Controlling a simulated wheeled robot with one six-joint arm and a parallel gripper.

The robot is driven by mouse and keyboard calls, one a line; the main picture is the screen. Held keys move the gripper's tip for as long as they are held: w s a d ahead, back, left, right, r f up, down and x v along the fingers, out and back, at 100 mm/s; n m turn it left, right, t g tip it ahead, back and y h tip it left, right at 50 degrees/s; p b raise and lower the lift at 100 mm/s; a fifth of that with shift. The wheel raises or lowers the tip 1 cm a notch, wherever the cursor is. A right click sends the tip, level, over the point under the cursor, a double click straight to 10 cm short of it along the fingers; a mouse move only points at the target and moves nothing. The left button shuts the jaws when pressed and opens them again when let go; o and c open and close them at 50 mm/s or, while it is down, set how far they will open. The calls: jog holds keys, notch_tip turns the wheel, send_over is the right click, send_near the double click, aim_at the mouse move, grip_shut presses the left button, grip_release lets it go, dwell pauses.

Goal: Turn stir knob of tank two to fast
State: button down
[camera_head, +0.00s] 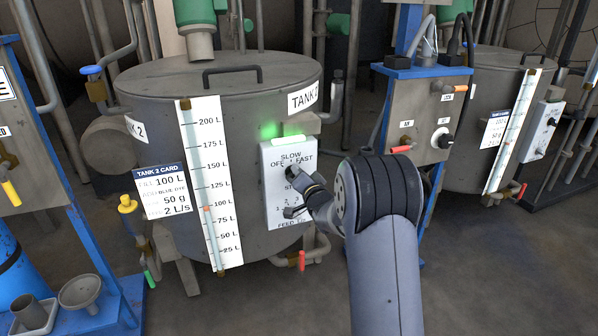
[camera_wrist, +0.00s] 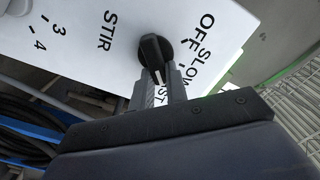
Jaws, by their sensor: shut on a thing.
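The tank two (camera_head: 150,90) control panel (camera_head: 275,215) is white, with SLOW, OFF and FAST printed above the stir knob. In the wrist view the stir knob (camera_wrist: 153,48) is black, beside the word STIR. My gripper (camera_wrist: 160,80) is shut on it, with the fingers on either side of its lower part. A pale mark on the knob points down between the fingers, toward the partly hidden FAST label. In the head view my gripper (camera_head: 296,176) reaches the panel from the right and covers most of the knob.
A green light (camera_head: 268,130) glows above the panel. A lower feed knob (camera_head: 292,212) sits just below my gripper. To the right stands a blue-framed post with a control box (camera_head: 415,115) and a red-handled valve. Pipes with a red handle (camera_head: 301,260) run below the panel.

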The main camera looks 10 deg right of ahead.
jog(key=shift+f+m, duration=0.1)
jog(key=shift+m, duration=0.3)
jog(key=c, duration=1.4)
grip_release()
jog(key=s+d+p, duration=0.1)
jog(key=s, duration=0.9)
jog(key=shift+s+d+p, duration=0.25)
jog(key=shift+s+p, duration=0.05)
jog(key=shift+s, duration=0.05)
